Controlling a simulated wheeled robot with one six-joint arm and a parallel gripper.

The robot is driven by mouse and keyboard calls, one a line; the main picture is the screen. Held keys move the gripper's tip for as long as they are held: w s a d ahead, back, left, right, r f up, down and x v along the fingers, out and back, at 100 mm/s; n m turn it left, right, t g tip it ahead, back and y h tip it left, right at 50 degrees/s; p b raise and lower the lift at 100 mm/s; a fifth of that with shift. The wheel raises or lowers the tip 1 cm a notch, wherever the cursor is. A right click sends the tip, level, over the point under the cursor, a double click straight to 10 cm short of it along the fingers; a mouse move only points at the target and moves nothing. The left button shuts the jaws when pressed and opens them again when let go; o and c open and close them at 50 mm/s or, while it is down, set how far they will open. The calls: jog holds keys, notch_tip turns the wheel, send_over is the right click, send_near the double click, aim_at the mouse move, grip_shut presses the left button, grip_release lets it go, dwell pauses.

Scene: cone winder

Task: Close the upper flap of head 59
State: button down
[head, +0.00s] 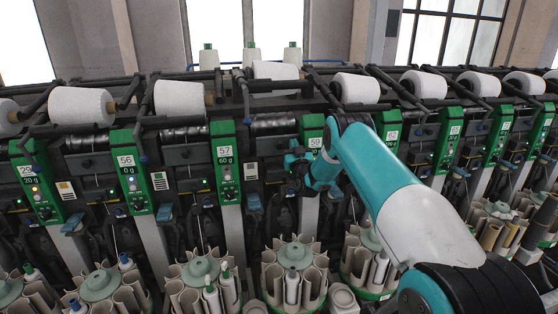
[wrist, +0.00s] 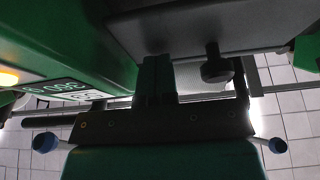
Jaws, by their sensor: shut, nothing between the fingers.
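Head 59 (head: 313,128) is the green-fronted unit just left of my teal arm in the head view; my wrist hides much of it. My gripper (head: 294,160) is at its front, below the number plate. In the wrist view my gripper (wrist: 155,68) is shut and empty, its dark fingers side by side. A green housing with an upside-down label (wrist: 75,91) is close on its left. A dark grey part (wrist: 190,25) with a black knob (wrist: 215,66) is just above and right of the fingertips. I cannot tell whether this is the upper flap, or whether the fingers touch it.
Heads 56 (head: 127,165) and 57 (head: 225,160) stand to the left, with more heads to the right. White yarn cones (head: 180,98) lie along the top behind black arms. Round magazines of tubes (head: 201,268) stand below in front.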

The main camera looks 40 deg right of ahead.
jog(key=shift+w+a+r+t+b, duration=0.2)
jog(key=shift+r+b, duration=0.15)
jog(key=shift+b, duration=1)
jog(key=shift+w+a+r+t+b, duration=0.1)
jog(key=shift+r+t+b, duration=0.2)
jog(key=shift+b, duration=1.05)
jog(key=s+a+f+b, duration=0.2)
jog(key=s+b, duration=0.5)
jog(key=b, duration=0.9)
jog(key=shift+s+a, duration=0.3)
jog(key=shift+a, duration=0.25)
